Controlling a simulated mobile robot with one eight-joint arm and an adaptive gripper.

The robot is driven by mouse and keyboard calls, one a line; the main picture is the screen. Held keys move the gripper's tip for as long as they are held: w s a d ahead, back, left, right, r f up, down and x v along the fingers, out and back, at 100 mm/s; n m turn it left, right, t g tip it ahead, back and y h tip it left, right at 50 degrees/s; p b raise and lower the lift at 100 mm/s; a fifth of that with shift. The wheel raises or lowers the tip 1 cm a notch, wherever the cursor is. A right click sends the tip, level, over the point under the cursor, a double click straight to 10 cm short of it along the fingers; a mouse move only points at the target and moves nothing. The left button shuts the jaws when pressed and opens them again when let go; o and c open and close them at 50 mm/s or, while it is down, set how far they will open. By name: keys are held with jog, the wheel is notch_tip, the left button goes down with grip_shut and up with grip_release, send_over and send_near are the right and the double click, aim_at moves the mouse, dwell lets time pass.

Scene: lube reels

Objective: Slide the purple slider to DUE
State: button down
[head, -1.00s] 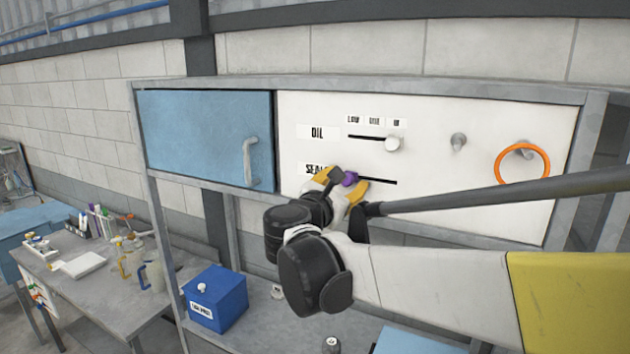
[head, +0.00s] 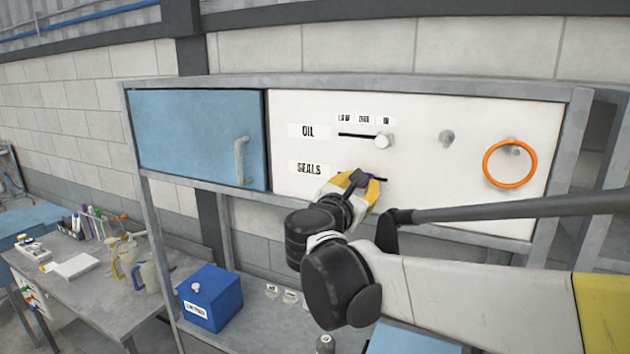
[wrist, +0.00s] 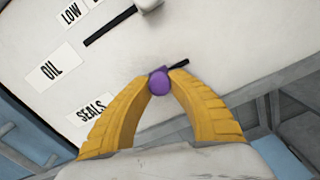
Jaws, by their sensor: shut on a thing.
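The purple slider knob (wrist: 160,83) sits between the yellow fingertips of my gripper (wrist: 164,75) in the wrist view. My gripper is shut on it. In the head view my gripper (head: 362,180) covers most of the knob and the left part of its slot. A short dark piece of the slot (wrist: 179,65) shows right of the knob. The SEALS label (head: 309,168) is left of this row. The DUE label (head: 364,119) is the middle one of three above the upper row. The knob appears roughly below DUE; its exact alignment is hard to tell.
The OIL row above has a white knob (head: 384,140) at the right of its slot. A grey peg (head: 447,139) and an orange ring (head: 510,163) are further right. A blue door (head: 199,138) adjoins the white panel (head: 420,180). A blue box (head: 211,298) stands below.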

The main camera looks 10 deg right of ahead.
jog(key=shift+w+a+r, duration=0.1)
jog(key=shift+w+a, duration=0.15)
jog(key=c, duration=1.2)
grip_release()
jog(key=shift+w+a, duration=0.2)
jog(key=shift+a, duration=0.05)
jog(key=shift+s+d, duration=0.15)
jog(key=shift+d, duration=0.1)
jog(key=shift+a, duration=0.15)
jog(key=v, duration=1.2)
